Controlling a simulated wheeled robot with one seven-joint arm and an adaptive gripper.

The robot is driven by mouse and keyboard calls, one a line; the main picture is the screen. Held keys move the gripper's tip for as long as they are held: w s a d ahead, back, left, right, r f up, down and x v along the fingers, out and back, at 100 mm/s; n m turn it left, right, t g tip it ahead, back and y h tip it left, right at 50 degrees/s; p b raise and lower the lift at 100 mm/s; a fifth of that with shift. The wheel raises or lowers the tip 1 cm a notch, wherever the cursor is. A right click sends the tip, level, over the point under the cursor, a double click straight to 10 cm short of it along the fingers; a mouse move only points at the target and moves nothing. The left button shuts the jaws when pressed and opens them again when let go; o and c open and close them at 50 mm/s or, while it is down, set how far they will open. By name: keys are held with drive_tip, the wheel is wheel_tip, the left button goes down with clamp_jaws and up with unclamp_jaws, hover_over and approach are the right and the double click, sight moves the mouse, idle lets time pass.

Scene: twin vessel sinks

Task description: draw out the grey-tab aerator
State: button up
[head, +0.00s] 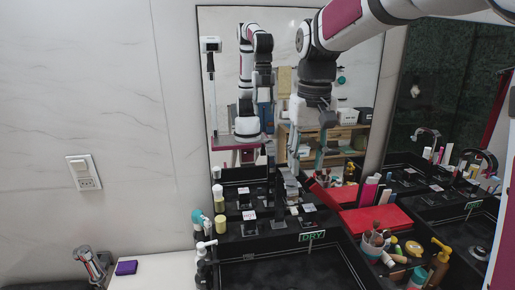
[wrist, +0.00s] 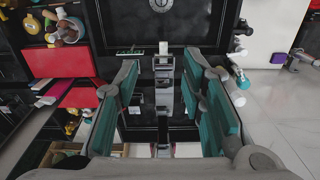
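My gripper (head: 308,158) hangs in front of the mirror, pointing down above the black faucet area behind the sink. In the wrist view my gripper (wrist: 161,75) is open, its teal-padded fingers spread left and right. A grey faucet (wrist: 163,75) stands in the gap between them, with clear space visible on both sides. A small pale grey piece (wrist: 163,48) sits at the faucet's far end in that view; I cannot tell for sure whether it is the grey-tab aerator. The faucet also shows in the head view (head: 290,186), below my fingers.
A black sink (head: 290,270) carries a green DRY sign (head: 312,236). A red box (head: 376,218) and a cup of brushes (head: 374,243) stand right. Bottles (head: 200,222) stand left. The mirror (head: 228,80) rises close behind. A purple block (head: 126,267) lies on the white counter.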

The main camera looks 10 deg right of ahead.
sight(296, 212)
drive_tip(key=f, duration=0.4)
drive_tip(key=w+f+p, duration=0.1)
drive_tip(key=f, duration=0.4)
drive_tip(key=f+p, duration=0.1)
drive_tip(key=f, duration=0.4)
drive_tip(key=shift+w+a+f, duration=0.15)
drive_tip(key=shift+w+a, duration=0.2)
drive_tip(key=shift+w, duration=0.05)
clamp_jaws()
drive_tip(key=shift+s, duration=0.2)
drive_tip(key=shift+s+p, duration=0.45)
drive_tip(key=shift+p, duration=0.1)
drive_tip(key=shift+s, duration=0.35)
